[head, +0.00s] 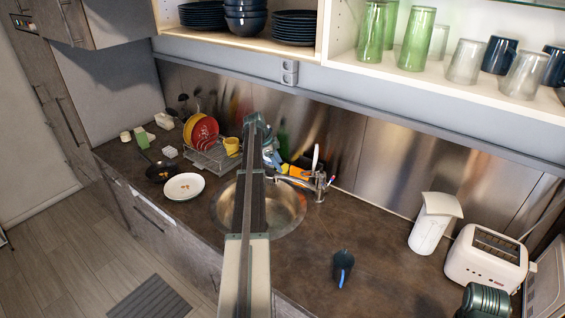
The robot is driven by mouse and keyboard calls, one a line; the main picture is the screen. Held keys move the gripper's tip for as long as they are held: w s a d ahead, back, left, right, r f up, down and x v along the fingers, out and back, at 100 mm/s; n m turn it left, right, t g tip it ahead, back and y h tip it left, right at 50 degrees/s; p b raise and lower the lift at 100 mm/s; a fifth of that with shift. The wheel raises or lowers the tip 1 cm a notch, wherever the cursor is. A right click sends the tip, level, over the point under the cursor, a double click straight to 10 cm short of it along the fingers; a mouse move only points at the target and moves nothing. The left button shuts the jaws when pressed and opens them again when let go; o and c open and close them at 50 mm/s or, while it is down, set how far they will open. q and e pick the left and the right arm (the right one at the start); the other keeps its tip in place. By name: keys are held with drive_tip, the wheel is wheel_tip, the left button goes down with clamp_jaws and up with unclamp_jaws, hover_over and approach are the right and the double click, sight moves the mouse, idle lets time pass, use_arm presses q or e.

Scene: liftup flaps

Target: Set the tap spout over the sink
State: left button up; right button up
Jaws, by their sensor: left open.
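The metal tap (320,186) stands on the counter behind the right side of the round steel sink (290,212). Its thin spout (292,180) reaches left from the tap body, along the sink's back edge. The spout's free end is close to my left arm; I cannot tell exactly where it lies over the basin. My left arm crosses the sink from the bottom and hides part of the basin. My left gripper (272,158) is open beyond the arm's bend, near the spout's end, and partly hidden. I cannot tell if it touches the spout.
A dish rack (212,158) with plates stands left of the sink, near a white plate (184,187) and pan (160,172). Shelves with glasses and bowls hang above.

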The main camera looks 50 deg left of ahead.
use_arm(q)
drive_tip(key=p+v, duration=0.2)
drive_tip(key=v, duration=0.1)
drive_tip(key=shift+r, duration=0.2)
use_arm(e)
wheel_tip(320, 180, up, 3)
drive_tip(key=shift+r, duration=0.1)
use_arm(q)
drive_tip(key=w+d+f+n+g+b, duration=0.1)
drive_tip(key=d+f+g+b, duration=0.2)
drive_tip(key=d, duration=1.6)
drive_tip(key=d+f+n+b, duration=0.1)
drive_tip(key=d+f+b, duration=0.25)
drive_tip(key=d, duration=1.65)
drive_tip(key=s+d+f+n+y+b, duration=0.1)
drive_tip(key=s+d+f+b, duration=0.1)
drive_tip(key=s+d, duration=0.9)
drive_tip(key=s+d+f+n+g+y+b, duration=0.1)
drive_tip(key=s+d+f, duration=0.4)
drive_tip(key=s+d, duration=0.6)
drive_tip(key=d+y+b, duration=0.1)
drive_tip(key=d+b, duration=0.1)
drive_tip(key=d, duration=0.5)
drive_tip(key=shift+n+g, duration=0.3)
drive_tip(key=shift+n, duration=0.1)
use_arm(e)
wheel_tip(320, 180, down, 12)
